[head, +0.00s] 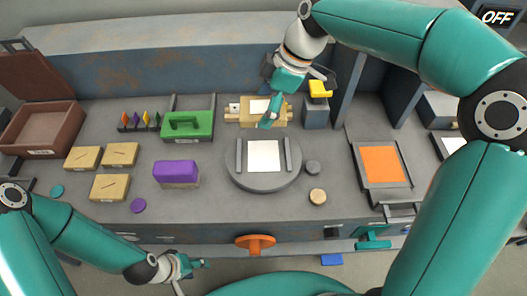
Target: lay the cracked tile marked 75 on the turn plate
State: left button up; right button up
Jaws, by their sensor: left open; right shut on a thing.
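The turn plate (236,178) is a round grey disc in the middle of the bench. A white square (264,156) lies on it between two upright grey rails. Three tan tiles (109,187) with small dark marks lie at the left; I cannot read a 75 on any of them. My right gripper (272,113) is behind the turn plate, at a tan wooden piece (246,118) with a pale top. It is shut, apparently on that wooden piece; its fingers partly hide the contact. My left gripper (193,265) is open and empty, low in front of the bench.
A green block (187,125), a purple block (176,174) and a brown open box (42,129) are at the left. A grey box with a yellow top (320,88) stands beside my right gripper. A framed orange panel (383,166) is at the right. Small discs lie near the turn plate.

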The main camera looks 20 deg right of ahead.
aim_at(261, 155)
notch_tip(261, 155, down, 16)
jog(key=shift+f+p, duration=0.15)
jog(key=shift+p, duration=0.15)
jog(key=o, duration=1.3)
jog(key=v, duration=1.2)
jog(key=shift+b, duration=0.4)
